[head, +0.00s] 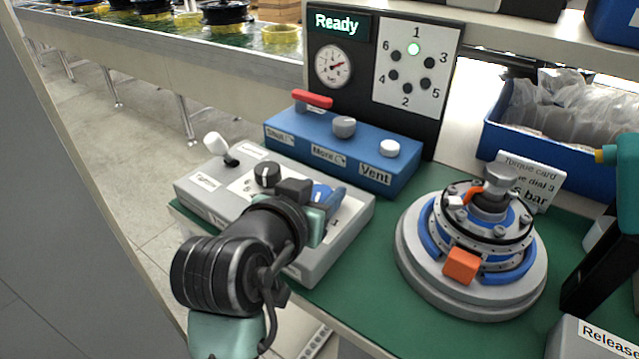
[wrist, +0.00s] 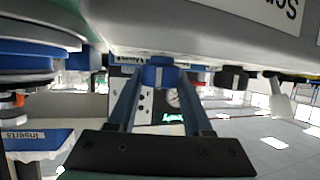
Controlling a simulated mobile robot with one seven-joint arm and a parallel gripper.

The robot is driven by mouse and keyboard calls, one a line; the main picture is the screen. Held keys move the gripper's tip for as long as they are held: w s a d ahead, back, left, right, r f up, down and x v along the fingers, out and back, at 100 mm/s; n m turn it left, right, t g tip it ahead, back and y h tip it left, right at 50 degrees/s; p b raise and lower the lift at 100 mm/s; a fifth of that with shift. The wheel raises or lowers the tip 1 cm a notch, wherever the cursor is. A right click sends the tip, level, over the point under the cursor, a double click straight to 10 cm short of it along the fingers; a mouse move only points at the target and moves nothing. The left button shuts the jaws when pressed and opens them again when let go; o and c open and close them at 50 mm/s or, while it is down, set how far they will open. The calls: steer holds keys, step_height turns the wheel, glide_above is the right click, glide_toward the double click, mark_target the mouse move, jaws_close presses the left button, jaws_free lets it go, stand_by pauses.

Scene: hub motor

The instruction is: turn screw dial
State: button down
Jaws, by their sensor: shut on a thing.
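The grey control box (head: 230,190) stands at the front left of the green bench. A blue dial (head: 320,191) with a white mark sits on its right half, partly hidden by my gripper (head: 326,199). In the wrist view my gripper (wrist: 160,76) is shut on the blue dial (wrist: 158,62), with both fingertips closing against it. A label partly reading "Sc" (wrist: 290,8) shows upside down on the box near it. The hub motor (head: 480,235) sits on a round grey base to the right, clear of my gripper.
A black dial (head: 267,175) and a white lever (head: 217,145) are on the same box. Behind it stands a blue box (head: 340,150) with a red handle, grey knob and white button. The panel display (head: 337,24) reads "Ready"; the lamp by 1 is green. A torque card (head: 530,178) stands behind the motor.

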steer(key=n+y+p, duration=0.3)
steer(key=shift+d+r+t+y+p, duration=0.1)
steer(key=shift+r+t+y+p, duration=0.05)
steer(key=shift+t+y+p, duration=0.2)
steer(key=shift+n+y+p, duration=0.55)
steer(key=shift+n+p, duration=0.05)
steer(key=shift+c, duration=1.6)
jaws_free()
steer(key=p+v, duration=0.5)
steer(key=v, duration=0.8)
steer(key=shift+f+p, duration=0.25)
steer(key=shift+p, duration=0.1)
